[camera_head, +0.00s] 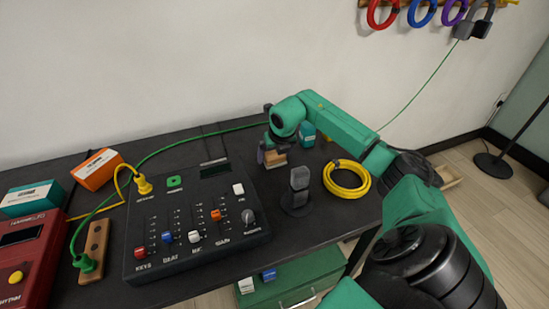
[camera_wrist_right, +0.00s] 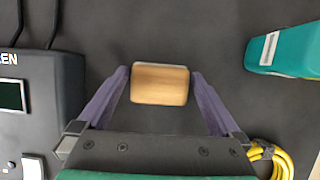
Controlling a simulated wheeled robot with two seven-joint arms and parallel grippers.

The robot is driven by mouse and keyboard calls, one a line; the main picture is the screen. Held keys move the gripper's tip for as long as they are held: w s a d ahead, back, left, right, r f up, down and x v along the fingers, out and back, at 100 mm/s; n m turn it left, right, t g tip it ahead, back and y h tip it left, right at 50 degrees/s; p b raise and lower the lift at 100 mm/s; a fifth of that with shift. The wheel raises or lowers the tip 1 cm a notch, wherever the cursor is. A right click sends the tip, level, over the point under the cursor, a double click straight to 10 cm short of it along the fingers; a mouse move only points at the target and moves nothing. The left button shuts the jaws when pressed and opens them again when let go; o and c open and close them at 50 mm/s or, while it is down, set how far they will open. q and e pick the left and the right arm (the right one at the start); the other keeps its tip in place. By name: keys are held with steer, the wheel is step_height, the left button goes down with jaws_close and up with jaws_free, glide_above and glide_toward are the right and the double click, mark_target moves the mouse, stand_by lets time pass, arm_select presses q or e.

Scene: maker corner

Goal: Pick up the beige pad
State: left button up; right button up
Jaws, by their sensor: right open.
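The beige pad (camera_wrist_right: 160,85) is a small tan block with a wood-like face and a paler far edge. It lies on the dark bench top, between the two purple fingers of my right gripper (camera_wrist_right: 160,82) as the right wrist view shows them. The fingers stand apart, with a gap on each side of the pad. In the head view the right gripper (camera_head: 270,153) points down at the back of the bench, and part of the pad (camera_head: 276,164) shows beneath it. My left gripper is not in view.
A black mixer box (camera_head: 196,222) stands left of the gripper. A teal box (camera_head: 307,134) is close on its right. A dark stand (camera_head: 298,190) and a yellow cable coil (camera_head: 330,177) are nearer the front. A green cable (camera_head: 210,134) runs behind.

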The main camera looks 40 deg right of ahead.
mark_target(275, 154)
steer(key=c, duration=1.1)
steer(key=shift+r, duration=0.1)
step_height(275, 154, up, 20)
steer(key=p, duration=0.2)
